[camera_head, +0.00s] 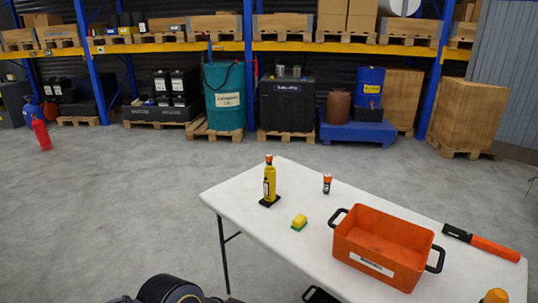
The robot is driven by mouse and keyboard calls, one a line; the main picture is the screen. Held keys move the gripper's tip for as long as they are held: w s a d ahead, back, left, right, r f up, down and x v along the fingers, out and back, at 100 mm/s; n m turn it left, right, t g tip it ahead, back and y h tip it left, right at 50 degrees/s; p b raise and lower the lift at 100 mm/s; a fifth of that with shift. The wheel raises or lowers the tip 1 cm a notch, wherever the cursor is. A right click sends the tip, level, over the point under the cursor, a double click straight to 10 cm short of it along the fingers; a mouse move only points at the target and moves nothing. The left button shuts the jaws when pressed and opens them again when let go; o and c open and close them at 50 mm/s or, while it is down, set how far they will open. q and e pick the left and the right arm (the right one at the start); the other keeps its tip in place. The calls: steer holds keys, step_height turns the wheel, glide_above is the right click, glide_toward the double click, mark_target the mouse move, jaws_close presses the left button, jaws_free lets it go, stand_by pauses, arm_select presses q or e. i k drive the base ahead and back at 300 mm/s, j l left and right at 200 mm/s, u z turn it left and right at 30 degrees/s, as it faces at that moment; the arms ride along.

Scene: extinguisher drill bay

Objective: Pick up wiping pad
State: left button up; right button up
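The wiping pad looks like a small yellow sponge with a green underside (299,222). It lies flat on the white table (270,228), between the yellow bottle and the orange crate. Nothing touches it. A dark rounded part of mine shows at the bottom edge, left of the table, but no fingertips can be made out there. A small black piece shows at the bottom edge by the table's near side; I cannot tell what it is. I see neither gripper clearly.
On the table are a yellow bottle (269,183) on a black base, a small orange-capped container (327,184), an orange crate (368,267) with black handles, and an orange-and-black tool (490,247). Shelving and pallets stand behind, with open floor (130,200) between.

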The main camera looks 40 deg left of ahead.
mark_target(299, 222)
steer(key=i+j+u, duration=0.35)
steer(key=i+j, duration=0.3)
steer(key=i+j+u, duration=0.35)
steer(key=i+j, duration=0.2)
steer(key=i, duration=0.2)
